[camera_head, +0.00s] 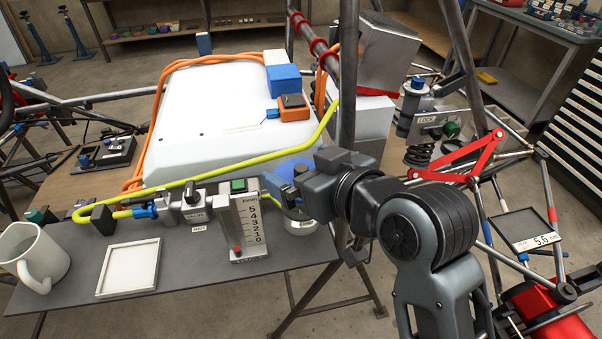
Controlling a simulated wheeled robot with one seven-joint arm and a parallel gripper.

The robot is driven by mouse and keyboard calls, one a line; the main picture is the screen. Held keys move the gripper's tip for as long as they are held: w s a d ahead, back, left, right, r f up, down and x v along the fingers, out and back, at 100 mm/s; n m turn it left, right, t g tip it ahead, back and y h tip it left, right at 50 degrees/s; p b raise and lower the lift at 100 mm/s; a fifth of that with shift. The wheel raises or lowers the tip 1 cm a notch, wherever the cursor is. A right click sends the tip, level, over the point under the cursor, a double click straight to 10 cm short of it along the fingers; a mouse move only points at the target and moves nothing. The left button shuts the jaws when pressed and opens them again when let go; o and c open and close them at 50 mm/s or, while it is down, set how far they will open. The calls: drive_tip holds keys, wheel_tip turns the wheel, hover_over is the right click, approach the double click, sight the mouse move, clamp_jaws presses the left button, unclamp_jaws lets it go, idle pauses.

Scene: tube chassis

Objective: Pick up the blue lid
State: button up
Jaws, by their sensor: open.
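A rounded blue shape (292,166), which looks like the blue lid, shows just behind my gripper at the back edge of the grey bench top. My gripper (283,200) hides part of it. A clear glass jar (301,231) stands on the bench under the gripper, and its upper part is hidden. My gripper is open, reaching in from the right, with its fingers close to the lid and above the jar. I cannot tell whether the fingers touch the lid or whether the lid sits on the jar.
Left of the gripper stand a grey gauge block (242,228) with numbers and a row of fittings on a yellow hose (330,120). A white square tray (129,268) and a white mug (34,256) are farther left. A vertical frame tube (347,75) rises close behind my arm.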

drive_tip(key=shift+w+a+f, duration=0.2)
drive_tip(key=shift+w, duration=0.05)
drive_tip(key=c, duration=0.7)
drive_tip(key=shift+o, duration=0.2)
